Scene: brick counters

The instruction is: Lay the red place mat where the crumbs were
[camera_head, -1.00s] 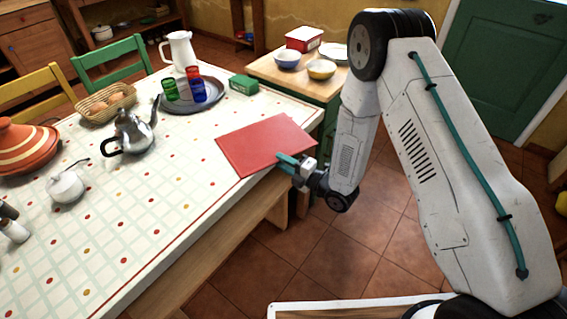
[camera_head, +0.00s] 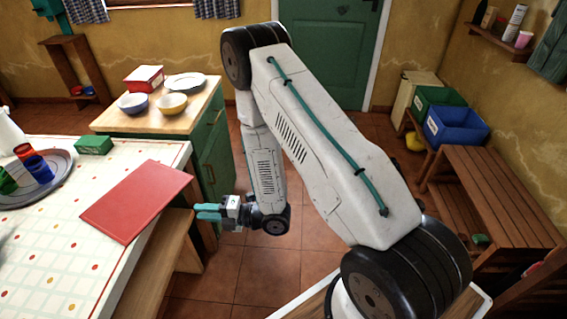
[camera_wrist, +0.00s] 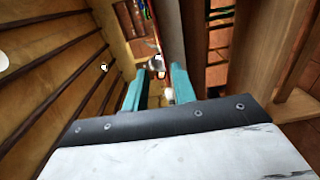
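The red place mat (camera_head: 137,200) lies flat on the tablecloth at the right end of the table, near its edge, in the head view. My gripper (camera_head: 197,212) is off the table's edge, to the right of the mat and apart from it. In the wrist view its two teal fingers (camera_wrist: 160,88) stand apart with nothing held between them. I see no crumbs on the visible part of the table.
A tray (camera_head: 58,176) with coloured glasses and a green box (camera_head: 94,144) stand beyond the mat. A bench (camera_head: 160,262) runs along the table. A small green cabinet (camera_head: 208,152) holds bowls, a plate and a red tin. Tiled floor (camera_head: 270,275) is open below my arm.

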